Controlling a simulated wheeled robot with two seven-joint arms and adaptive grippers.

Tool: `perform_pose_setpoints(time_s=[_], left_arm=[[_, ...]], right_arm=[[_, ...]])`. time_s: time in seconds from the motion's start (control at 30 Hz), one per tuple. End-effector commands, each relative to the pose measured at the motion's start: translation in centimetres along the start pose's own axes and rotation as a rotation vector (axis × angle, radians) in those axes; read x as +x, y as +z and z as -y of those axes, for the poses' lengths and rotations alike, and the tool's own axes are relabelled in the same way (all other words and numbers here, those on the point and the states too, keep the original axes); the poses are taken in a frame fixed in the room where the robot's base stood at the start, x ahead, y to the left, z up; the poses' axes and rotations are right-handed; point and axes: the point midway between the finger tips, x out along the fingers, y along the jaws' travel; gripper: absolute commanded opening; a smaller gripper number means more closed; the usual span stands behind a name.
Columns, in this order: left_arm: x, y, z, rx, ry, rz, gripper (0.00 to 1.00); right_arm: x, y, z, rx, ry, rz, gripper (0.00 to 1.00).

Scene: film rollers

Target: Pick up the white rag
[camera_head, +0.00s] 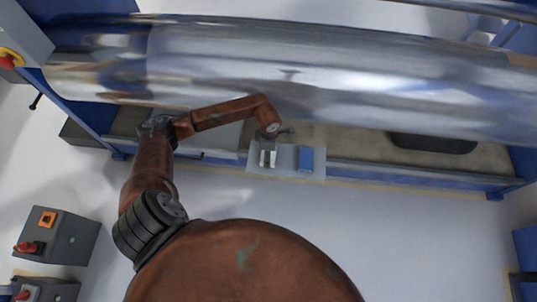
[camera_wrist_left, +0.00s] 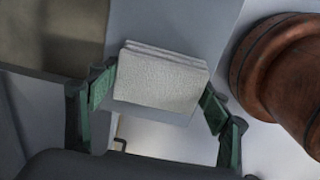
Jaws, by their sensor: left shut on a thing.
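The white rag (camera_wrist_left: 160,78) is a folded, layered block with a textured face. It sits between the green-padded fingers of my left gripper (camera_wrist_left: 158,86) in the left wrist view, and the gripper is shut on it. In the head view the left gripper (camera_head: 268,150) reaches down at the left part of a small grey tray (camera_head: 287,160). The white rag (camera_head: 268,159) shows there as a small pale patch. I cannot tell whether the rag still touches the tray. My right gripper is not in view.
A blue block (camera_head: 306,158) stands on the tray's right part. A large shiny roller (camera_head: 350,85) spans the machine behind and above the tray. Grey control boxes (camera_head: 65,238) stand at the lower left. The floor (camera_head: 420,235) at the right is clear.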

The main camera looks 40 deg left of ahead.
Motion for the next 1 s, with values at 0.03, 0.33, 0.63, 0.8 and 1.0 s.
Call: perform_pose_setpoints(time_s=[0.03,0.33,0.63,0.8,1.0], left_arm=[[-1.1,0.0,-0.1,0.001,0.005,0.002,0.48],[-6.5,-1.3,3.4,0.003,0.005,0.000,0.48],[-9.8,-3.0,8.8,0.004,0.002,-0.001,0.48],[-10.9,-3.8,11.5,0.003,0.001,-0.001,0.48],[-11.6,-4.3,13.1,0.001,0.001,-0.001,0.48]], right_arm=[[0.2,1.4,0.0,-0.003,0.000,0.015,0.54],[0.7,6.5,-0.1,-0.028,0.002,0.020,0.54],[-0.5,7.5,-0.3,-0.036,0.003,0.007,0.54],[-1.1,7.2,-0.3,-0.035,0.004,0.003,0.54],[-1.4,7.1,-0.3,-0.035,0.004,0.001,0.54]])
